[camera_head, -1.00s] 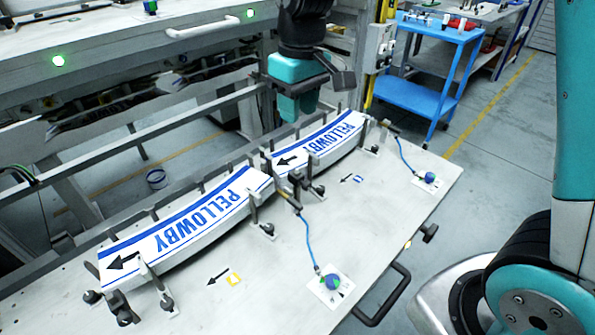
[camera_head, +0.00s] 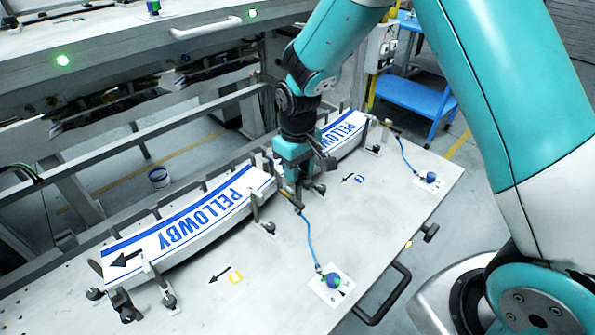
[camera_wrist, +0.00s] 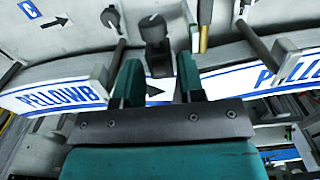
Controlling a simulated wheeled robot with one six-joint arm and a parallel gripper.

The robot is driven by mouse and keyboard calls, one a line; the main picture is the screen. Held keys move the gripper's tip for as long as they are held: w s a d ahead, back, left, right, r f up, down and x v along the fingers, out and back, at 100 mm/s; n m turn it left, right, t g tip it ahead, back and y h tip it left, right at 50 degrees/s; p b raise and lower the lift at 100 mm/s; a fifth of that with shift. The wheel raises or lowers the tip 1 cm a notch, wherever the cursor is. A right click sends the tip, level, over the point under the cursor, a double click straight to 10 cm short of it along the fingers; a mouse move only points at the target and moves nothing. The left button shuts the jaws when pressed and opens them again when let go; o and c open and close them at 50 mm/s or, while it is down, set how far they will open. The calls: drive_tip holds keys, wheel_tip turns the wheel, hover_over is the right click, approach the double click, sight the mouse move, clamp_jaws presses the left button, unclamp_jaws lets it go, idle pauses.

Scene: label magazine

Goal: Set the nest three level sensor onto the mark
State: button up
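Two dark rod-like parts with brass ends and blue cables, which look like sensors, sit by the label stacks: one near the middle (camera_head: 291,199), one at the far right (camera_head: 388,126). I cannot tell which is nest three's. My gripper (camera_head: 291,184) points down by the gap between the stacks. In the wrist view its green fingers (camera_wrist: 158,78) are apart. A black knob (camera_wrist: 153,29) shows just beyond them; contact is unclear.
Label stacks (camera_head: 185,232) stand between posts and clamps with black knobs. Blue cables run to blue-green balls on white cards (camera_head: 331,287). The front of the bench (camera_head: 275,255) has clear room. A blue cart (camera_head: 415,98) stands behind.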

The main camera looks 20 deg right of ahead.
drive_tip(key=shift+f, duration=0.75)
clamp_jaws()
drive_tip(key=shift+f, duration=0.7)
unclamp_jaws()
drive_tip(key=shift+r, duration=0.1)
wheel_tip(320, 180, up, 18)
drive_tip(key=shift+f+b, duration=0.25)
drive_tip(key=shift+b, duration=0.15)
